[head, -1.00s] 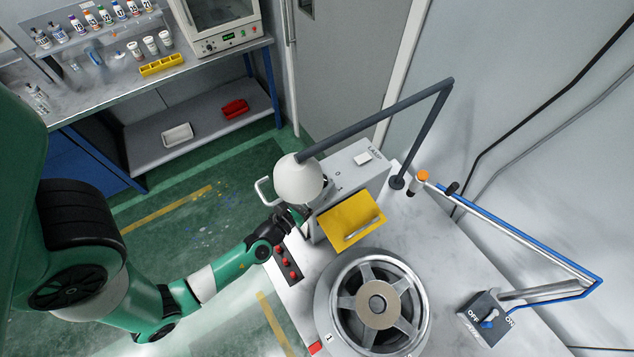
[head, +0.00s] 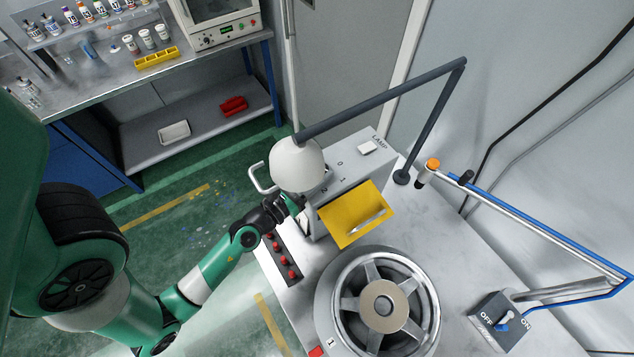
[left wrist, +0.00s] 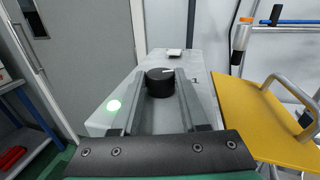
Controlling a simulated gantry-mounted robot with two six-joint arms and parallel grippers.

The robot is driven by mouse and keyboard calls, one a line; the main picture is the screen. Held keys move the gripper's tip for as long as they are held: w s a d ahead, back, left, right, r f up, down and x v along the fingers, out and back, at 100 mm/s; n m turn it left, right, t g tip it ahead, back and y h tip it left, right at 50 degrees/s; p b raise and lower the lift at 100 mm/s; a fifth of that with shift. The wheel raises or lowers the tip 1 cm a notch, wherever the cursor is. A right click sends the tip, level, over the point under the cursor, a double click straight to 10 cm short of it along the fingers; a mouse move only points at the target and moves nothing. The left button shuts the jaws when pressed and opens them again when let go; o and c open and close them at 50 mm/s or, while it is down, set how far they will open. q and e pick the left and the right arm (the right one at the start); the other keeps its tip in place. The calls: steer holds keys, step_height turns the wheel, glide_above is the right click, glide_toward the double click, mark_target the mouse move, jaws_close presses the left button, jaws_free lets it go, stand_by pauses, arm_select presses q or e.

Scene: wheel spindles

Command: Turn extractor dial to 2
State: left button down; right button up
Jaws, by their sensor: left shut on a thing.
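The extractor dial (left wrist: 159,83) is a round black knob with a white pointer line, on the sloping top of a grey box (left wrist: 196,62). My left gripper (head: 293,204) reaches the box from the left, beside the white lamp shade. Its two fingers stand on either side of the dial in the left wrist view and are shut on it. In the head view the dial is hidden by the lamp shade and gripper. My right gripper is not in view.
The white lamp shade (head: 297,165) hangs over the box on a dark arm. A silver wheel (head: 350,290), red buttons (head: 285,261) and an on/off switch (head: 502,318) are nearby.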

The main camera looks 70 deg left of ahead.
arm_select(q)
steer(key=h+b, duration=0.1)
steer(key=b, duration=0.1)
steer(key=f+m+h+b, duration=0.1)
steer(key=b, duration=0.1)
steer(key=shift+s+a+m+t, duration=0.1)
steer(key=shift+a+m+t, duration=0.2)
steer(key=shift+t, duration=0.1)
steer(key=shift+a+r+m+t+h, duration=0.1)
steer(key=shift+r+m+t+h, duration=0.2)
steer(key=shift+m+h, duration=0.6)
steer(key=m+h, duration=0.1)
steer(key=h, duration=0.1)
steer(key=m+h+b, duration=0.1)
steer(key=h, duration=0.1)
steer(key=shift+a+m+h, duration=0.15)
steer(key=shift+m+h, duration=0.15)
steer(key=m+h+b, duration=0.3)
steer(key=h, duration=0.2)
steer(key=shift+a, duration=0.15)
steer(key=shift+m+g+h+b, duration=0.5)
steer(key=shift+m+h+b, duration=0.1)
steer(key=shift+h+b, duration=0.1)
steer(key=shift+r+m+g+h+b, duration=0.15)
steer(key=shift+m+g+h+b, duration=0.3)
steer(key=shift+h, duration=0.25)
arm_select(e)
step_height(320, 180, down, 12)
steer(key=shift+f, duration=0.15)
